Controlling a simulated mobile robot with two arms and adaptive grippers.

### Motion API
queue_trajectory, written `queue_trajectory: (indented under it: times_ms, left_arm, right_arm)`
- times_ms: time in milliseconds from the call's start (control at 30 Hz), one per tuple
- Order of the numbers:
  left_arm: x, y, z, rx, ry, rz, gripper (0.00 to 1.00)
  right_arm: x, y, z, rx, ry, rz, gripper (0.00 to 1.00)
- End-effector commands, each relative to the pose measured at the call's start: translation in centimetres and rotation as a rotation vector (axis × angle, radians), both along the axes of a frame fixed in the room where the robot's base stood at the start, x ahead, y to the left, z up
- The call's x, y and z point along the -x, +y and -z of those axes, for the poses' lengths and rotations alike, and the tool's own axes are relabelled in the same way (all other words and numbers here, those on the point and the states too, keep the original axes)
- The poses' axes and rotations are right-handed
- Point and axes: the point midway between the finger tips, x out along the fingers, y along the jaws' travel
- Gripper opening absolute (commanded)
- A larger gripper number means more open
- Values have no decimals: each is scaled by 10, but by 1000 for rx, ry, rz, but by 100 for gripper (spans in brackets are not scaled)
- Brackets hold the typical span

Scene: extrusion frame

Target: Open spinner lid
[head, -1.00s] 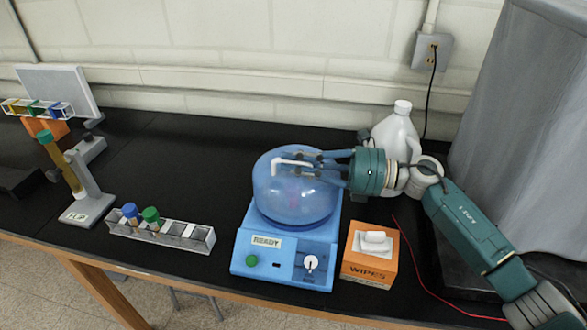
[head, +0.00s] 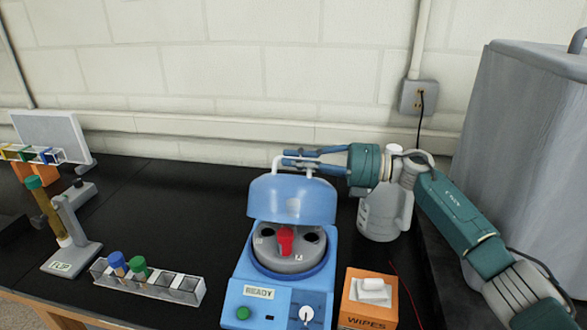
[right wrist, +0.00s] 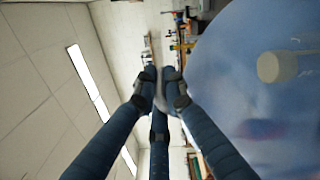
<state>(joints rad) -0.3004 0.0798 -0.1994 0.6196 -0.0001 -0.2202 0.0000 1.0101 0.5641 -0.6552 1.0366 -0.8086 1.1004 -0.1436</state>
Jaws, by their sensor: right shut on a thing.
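The blue spinner (head: 270,292) stands on the black bench with a READY label on its front. Its blue lid (head: 292,200) is tilted up at the back, and the grey rotor (head: 290,250) with a red part in the middle shows below it. My right gripper (head: 290,160) is at the top of the lid, shut on the white lid handle (head: 277,165). In the right wrist view the fingers (right wrist: 160,90) meet around a pale piece, with the blue lid (right wrist: 250,110) filling the right side. My left gripper is not in view.
An orange wipes box (head: 368,300) stands right of the spinner, and a white jug (head: 383,213) stands behind it. A tube rack (head: 150,283) with blue-capped and green-capped tubes is at left. A large grey cover (head: 530,150) is at far right.

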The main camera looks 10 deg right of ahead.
Motion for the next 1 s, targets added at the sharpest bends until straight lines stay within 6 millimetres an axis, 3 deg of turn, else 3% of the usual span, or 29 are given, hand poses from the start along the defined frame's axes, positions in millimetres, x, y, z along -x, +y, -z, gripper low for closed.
queue_trajectory:
  times_ms: [367, 400, 500, 800, 1000]
  left_arm:
    - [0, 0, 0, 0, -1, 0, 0]
    - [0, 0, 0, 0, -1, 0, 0]
    - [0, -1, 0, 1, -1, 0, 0]
    - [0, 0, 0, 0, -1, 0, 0]
    - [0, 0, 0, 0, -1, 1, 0]
  right_arm:
    - [-1, -1, 0, -1, 5, 1, 0]
    - [-1, -1, 0, -1, 5, 1, 14]
    - [-1, -1, 0, -1, 5, 1, 28]
    - [-1, -3, 0, -1, 5, 1, 28]
    - [7, -29, 1, 0, 6, 4, 28]
